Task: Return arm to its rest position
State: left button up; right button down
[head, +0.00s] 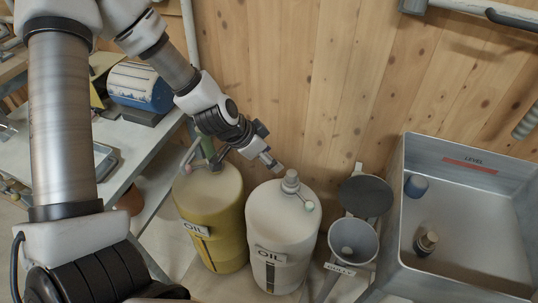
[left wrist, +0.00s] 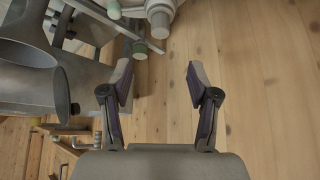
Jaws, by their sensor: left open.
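My left arm comes in from the left in the head view. My left gripper (head: 268,158) hangs above and between the yellow oil can and the white oil can. In the left wrist view the gripper (left wrist: 159,82) has its two fingers spread apart with nothing between them. The white oil can (head: 279,226) stands upright, with a grey cap (head: 291,181) on top; the gripper's tips are close to this cap, and contact cannot be told. My right gripper is out of view.
A wooden wall (head: 335,75) is close behind the gripper. A grey funnel (head: 352,243) and a metal hopper (head: 470,235) stand at the right. A workbench (head: 142,150) with a blue device (head: 140,86) stands at the left, partly behind my arm.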

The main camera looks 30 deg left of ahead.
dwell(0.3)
pick_arm(q)
jog(key=s+d+f+n+g+y+p, duration=0.1)
jog(key=s+d+f+n+g+p, duration=0.1)
jog(key=s+f, duration=0.6)
jog(key=s+d+f+n+g+y+p, duration=0.2)
jog(key=s+f, duration=0.6)
jog(key=s, duration=0.6)
jog(key=shift+s+d+f+n+g+p, duration=0.25)
jog(key=shift+d+n+g+p, duration=0.3)
jog(key=shift+n+g+p, duration=0.45)
